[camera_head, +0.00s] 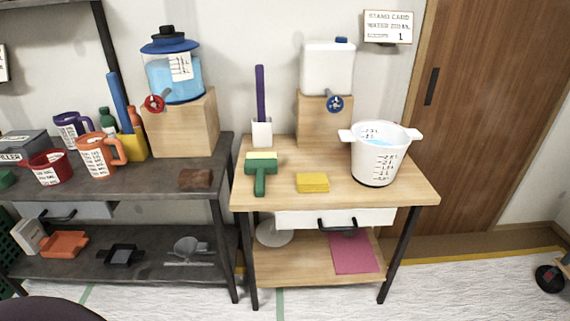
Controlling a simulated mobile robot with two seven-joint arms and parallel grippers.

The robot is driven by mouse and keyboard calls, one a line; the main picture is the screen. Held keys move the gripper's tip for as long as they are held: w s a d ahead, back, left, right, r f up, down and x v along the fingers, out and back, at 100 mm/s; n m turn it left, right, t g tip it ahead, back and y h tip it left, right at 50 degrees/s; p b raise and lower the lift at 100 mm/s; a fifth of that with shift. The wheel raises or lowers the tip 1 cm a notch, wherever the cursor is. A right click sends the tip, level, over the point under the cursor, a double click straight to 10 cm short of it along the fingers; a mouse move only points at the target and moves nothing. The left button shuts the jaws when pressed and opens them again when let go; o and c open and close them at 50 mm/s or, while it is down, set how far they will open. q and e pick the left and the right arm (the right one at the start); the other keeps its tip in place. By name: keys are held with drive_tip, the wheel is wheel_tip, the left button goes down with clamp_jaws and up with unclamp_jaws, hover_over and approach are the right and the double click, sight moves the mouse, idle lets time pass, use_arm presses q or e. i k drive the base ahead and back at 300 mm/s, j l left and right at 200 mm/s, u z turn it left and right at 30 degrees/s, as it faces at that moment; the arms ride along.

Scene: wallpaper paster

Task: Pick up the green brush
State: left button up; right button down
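The green brush (261,170) lies on the light wooden table (408,192), near its left edge. It has a wide head with a pale yellow strip along the back, and its handle points toward the front edge. No gripper covers or touches it. Neither my left nor my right gripper is in view.
On the wooden table are a yellow sponge (312,183), a white bucket (377,158) of water, a white cup (262,132) holding a purple stick, and a wooden block (322,119) under a white tank. A dark cluttered table (130,190) stands left. Bare tabletop surrounds the brush's handle.

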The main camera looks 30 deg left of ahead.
sight(259, 164)
drive_tip(key=u, duration=1.1)
drive_tip(key=i+l+u, duration=0.1)
drive_tip(key=i+l, duration=0.15)
drive_tip(key=i, duration=0.2)
drive_tip(key=i+l, duration=0.3)
drive_tip(key=i+j+u, duration=0.05)
drive_tip(key=i, duration=0.05)
